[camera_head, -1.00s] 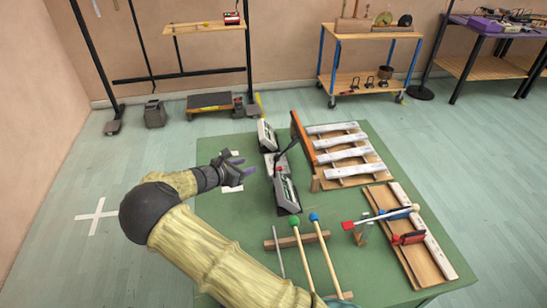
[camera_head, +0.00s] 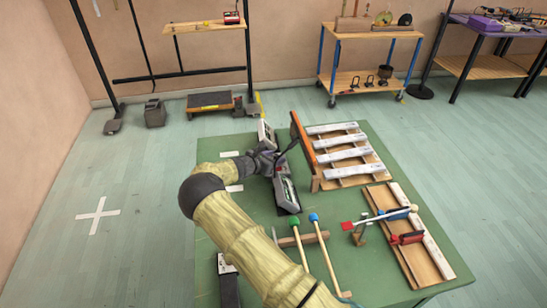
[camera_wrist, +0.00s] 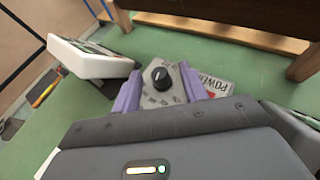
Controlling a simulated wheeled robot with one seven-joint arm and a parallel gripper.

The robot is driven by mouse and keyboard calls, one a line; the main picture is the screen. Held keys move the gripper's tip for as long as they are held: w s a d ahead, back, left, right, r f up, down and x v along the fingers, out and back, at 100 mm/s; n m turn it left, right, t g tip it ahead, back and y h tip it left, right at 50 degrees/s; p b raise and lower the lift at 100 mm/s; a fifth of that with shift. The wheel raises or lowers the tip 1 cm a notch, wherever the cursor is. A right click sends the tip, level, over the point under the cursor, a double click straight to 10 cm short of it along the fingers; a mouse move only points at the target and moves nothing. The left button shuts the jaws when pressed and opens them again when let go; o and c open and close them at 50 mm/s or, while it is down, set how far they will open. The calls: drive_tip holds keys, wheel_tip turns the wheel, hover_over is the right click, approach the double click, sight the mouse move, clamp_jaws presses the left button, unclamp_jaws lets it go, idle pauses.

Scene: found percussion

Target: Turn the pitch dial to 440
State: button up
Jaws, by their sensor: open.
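The pitch dial (camera_wrist: 161,77) is a black round knob on a small grey panel (camera_wrist: 158,98), seen in the wrist view. Its light mark and the printed numbers around it are too small to read. My gripper (camera_wrist: 160,73) is open, with one purple finger on each side of the panel and the knob between them. I cannot tell whether either finger touches the knob. In the head view my gripper (camera_head: 277,160) is over the middle of the row of grey devices and hides the dial there.
On the green table (camera_head: 240,215) stand a device with a screen (camera_head: 287,193), another device (camera_head: 267,136), a brown upright board (camera_head: 302,145) close to the right and a bar instrument (camera_head: 350,155). Two mallets (camera_head: 326,255) and a wooden tray (camera_head: 420,262) lie nearer.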

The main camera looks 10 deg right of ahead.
clamp_jaws()
drive_tip(key=shift+w+f+m+b, duration=0.1)
drive_tip(key=shift+w+m+b, duration=0.05)
drive_tip(key=shift+m+b, duration=0.2)
drive_tip(key=shift+w+f+m+g+h+b, duration=0.1)
drive_tip(key=shift+m+g+h+b, duration=0.55)
drive_tip(key=shift+g+b, duration=0.35)
drive_tip(key=shift+r+m+g+b, duration=0.2)
drive_tip(key=shift+m+g+b, duration=0.2)
drive_tip(key=shift+g+b, duration=0.15)
drive_tip(key=shift+a, duration=0.1)
unclamp_jaws()
drive_tip(key=shift+h, duration=0.25)
